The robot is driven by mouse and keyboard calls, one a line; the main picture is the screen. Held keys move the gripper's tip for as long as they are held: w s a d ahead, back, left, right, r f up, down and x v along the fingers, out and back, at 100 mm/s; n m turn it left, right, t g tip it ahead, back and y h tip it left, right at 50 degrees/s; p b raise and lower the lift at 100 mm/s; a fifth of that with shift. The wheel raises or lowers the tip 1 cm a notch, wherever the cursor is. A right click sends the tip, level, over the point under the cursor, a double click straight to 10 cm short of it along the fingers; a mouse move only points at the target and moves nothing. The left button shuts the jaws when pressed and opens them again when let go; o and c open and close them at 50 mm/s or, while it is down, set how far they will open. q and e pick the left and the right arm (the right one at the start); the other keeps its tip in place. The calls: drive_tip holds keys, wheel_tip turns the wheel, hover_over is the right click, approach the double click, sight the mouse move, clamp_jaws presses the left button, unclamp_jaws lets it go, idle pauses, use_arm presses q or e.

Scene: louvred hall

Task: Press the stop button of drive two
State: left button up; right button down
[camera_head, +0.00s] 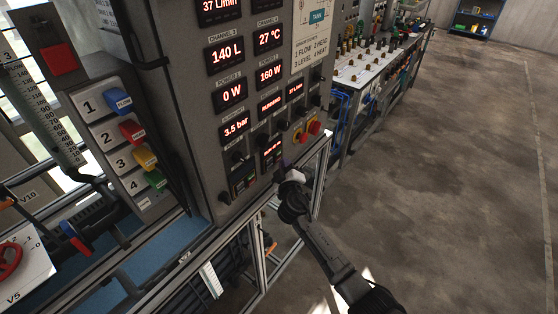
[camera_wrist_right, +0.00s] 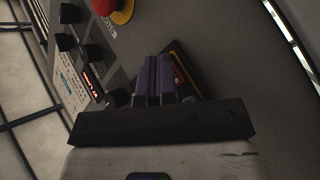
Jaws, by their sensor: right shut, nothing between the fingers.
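My right gripper (camera_head: 284,164) is at the lower right of the grey control panel. Its purple fingers (camera_wrist_right: 153,80) are shut with nothing between them. They are in front of a dark drive unit (camera_wrist_right: 186,72), which shows a small red part beside the fingers; the rest of its face is partly hidden. In the head view, two dark drive units sit low on the panel, a left one (camera_head: 242,178) and a right one (camera_head: 271,153) close to the gripper. Their labels and buttons are too small to read. I cannot tell whether the fingertips touch anything. My left gripper is not in view.
A red emergency button on a yellow base (camera_head: 314,128) and black knobs (camera_wrist_right: 67,42) are close to the gripper. Numbered coloured handles (camera_head: 132,130) are at left. A bench (camera_head: 354,72) with fittings stands beyond the panel. The floor (camera_head: 450,150) at right is clear.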

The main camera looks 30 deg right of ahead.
drive_tip(key=shift+w, duration=0.1)
drive_tip(key=shift+s, duration=0.2)
idle(0.4)
drive_tip(key=shift+s+d, duration=0.25)
drive_tip(key=shift+s, duration=0.3)
drive_tip(key=s, duration=0.1)
drive_tip(key=s+d+p, duration=0.1)
drive_tip(key=s, duration=0.1)
drive_tip(key=s+p, duration=0.1)
drive_tip(key=shift+s+d, duration=0.25)
drive_tip(key=shift+s, duration=0.15)
idle(0.4)
idle(0.4)
